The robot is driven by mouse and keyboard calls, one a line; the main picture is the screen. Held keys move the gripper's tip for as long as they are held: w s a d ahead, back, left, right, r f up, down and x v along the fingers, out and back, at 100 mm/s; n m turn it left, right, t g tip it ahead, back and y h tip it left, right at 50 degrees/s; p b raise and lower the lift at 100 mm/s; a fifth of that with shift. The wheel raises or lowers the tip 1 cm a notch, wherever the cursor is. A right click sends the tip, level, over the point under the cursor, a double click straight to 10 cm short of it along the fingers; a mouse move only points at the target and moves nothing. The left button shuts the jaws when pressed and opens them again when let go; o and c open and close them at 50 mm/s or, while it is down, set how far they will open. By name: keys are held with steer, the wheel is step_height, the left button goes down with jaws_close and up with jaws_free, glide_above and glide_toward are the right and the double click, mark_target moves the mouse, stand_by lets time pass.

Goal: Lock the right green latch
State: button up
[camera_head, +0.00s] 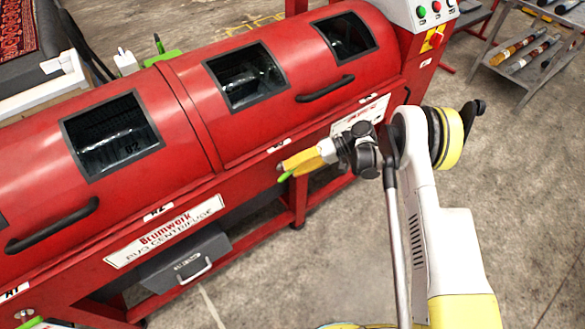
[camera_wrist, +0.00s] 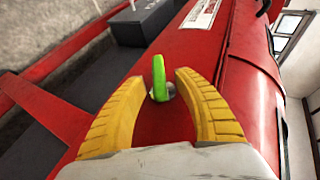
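The right green latch (camera_wrist: 159,75) stands out from a round metal mount on the front of the red centrifuge (camera_wrist: 205,60). In the head view, a bit of the latch (camera_head: 285,177) shows just below the yellow fingers. My gripper (camera_head: 283,165) is at the front rail of the centrifuge (camera_head: 285,120). In the wrist view my gripper (camera_wrist: 161,82) is open, with one finger on each side of the latch. I see gaps between the latch and both fingers. The fingers partly hide the mount in the head view.
Black handles (camera_head: 325,89) stick out from the lids. A grey box (camera_head: 185,258) sits under the machine. Another green part (camera_head: 35,322) shows at the bottom left. A rack with tools (camera_head: 525,55) stands at the upper right. The floor in front is clear.

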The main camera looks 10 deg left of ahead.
steer(key=v, duration=1.2)
steer(key=shift+r, duration=0.1)
